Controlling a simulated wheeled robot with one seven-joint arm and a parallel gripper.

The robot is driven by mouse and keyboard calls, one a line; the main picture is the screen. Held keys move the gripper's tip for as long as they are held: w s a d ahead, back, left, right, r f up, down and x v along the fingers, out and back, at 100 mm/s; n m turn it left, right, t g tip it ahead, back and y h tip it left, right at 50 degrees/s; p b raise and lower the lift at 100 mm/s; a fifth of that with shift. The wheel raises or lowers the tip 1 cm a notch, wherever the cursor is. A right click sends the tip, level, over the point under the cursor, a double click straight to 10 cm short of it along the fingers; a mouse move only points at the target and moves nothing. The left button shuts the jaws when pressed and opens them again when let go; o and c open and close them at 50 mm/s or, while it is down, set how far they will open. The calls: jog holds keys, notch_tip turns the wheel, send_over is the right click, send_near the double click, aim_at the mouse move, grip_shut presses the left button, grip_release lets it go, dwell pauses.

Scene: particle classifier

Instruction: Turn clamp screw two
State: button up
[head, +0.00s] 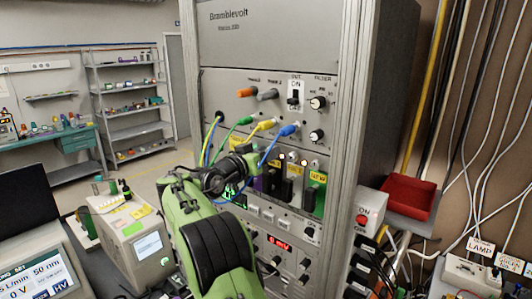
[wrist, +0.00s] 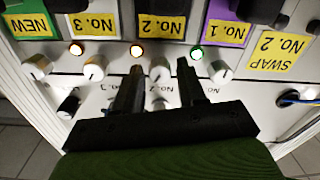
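In the wrist view, which shows the panel upside down, a row of pale knobs runs beneath modules with yellow labels. The knob in line with the "No. 2" label (wrist: 163,27), taken as clamp screw two (wrist: 160,69), lies between the fingertips of my gripper (wrist: 160,64). The fingers are open, one on each side of it, with gaps visible on both sides. Clamp screw three (wrist: 95,68) is to the left and clamp screw one (wrist: 218,71) to the right.
Small lamps sit between the knobs: orange ones (wrist: 137,50) and a green one (wrist: 197,52). A "NEW" module (wrist: 34,22) is at the left and a "SWAP" label (wrist: 283,50) at the right. Coloured cables (head: 262,124) hang from the rack near my arm. A red tray (head: 398,194) is right.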

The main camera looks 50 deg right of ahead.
grip_shut()
